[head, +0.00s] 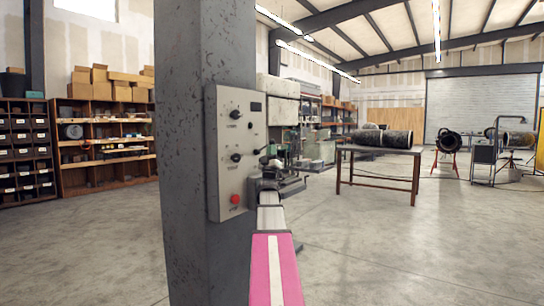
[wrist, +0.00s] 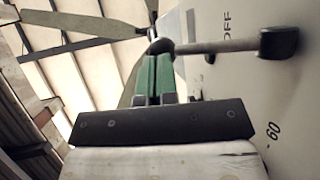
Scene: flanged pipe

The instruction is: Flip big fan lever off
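The control panel (head: 234,150) is a grey plate on a thick metal column, with several black knobs and a red button. In the wrist view the pale panel (wrist: 296,90) fills the right side, with an "OFF" label and a "60" mark. A lever (wrist: 220,46) with a metal rod runs leftward from a dark mount on the panel to a dark knob. My gripper (wrist: 152,72) has green fingers close together, with no clear gap. Their tips are at the knob end; whether they touch it is unclear. My gripper also shows beside the panel in the head view (head: 266,160).
The column (head: 188,200) stands close in front. A ceiling fan (wrist: 85,25) shows overhead in the wrist view. A work table (head: 378,152) with a dark pipe stands behind to the right. Shelves (head: 105,150) line the left. The floor at right is open.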

